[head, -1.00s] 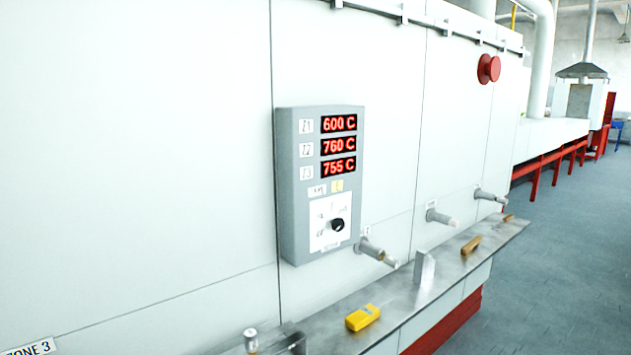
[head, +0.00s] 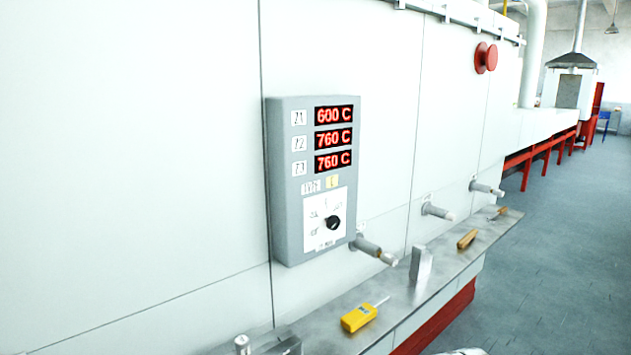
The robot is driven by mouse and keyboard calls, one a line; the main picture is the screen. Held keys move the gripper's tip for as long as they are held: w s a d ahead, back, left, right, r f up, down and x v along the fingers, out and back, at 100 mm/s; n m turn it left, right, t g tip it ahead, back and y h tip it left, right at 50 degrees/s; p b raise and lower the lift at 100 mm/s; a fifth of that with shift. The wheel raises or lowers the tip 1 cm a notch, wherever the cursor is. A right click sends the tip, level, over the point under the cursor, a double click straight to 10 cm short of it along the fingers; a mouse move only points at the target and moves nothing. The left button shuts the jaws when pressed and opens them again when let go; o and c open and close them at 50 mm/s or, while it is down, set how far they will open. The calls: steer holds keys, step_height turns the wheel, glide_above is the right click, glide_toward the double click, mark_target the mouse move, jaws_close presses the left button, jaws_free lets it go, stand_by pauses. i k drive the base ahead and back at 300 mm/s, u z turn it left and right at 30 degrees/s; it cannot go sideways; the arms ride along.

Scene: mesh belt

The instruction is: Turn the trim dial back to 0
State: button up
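The trim dial (head: 333,223) is a small black knob on a white scale plate, low on a grey control box (head: 283,185) on the pale wall. The scale marks and the knob's pointer are too small to read surely. Above it, three red displays read 600 C (head: 334,115), 760 C (head: 334,139) and 760 C (head: 333,162), labelled Z1, Z2 and Z3. Nothing touches the dial.
A metal ledge (head: 400,300) runs below the box, holding a yellow handheld device (head: 359,318), an upright metal block (head: 421,266) and a wooden-handled item (head: 467,239). Pipe stubs (head: 375,251) stick out of the wall. Open floor (head: 560,240) lies right.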

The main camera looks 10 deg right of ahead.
mark_target(333, 222)
steer(key=k, duration=1.35)
steer(key=z, duration=0.15)
steer(key=i, duration=1.5)
steer(key=u, duration=0.8)
steer(key=i, duration=0.5)
steer(key=u, duration=0.15)
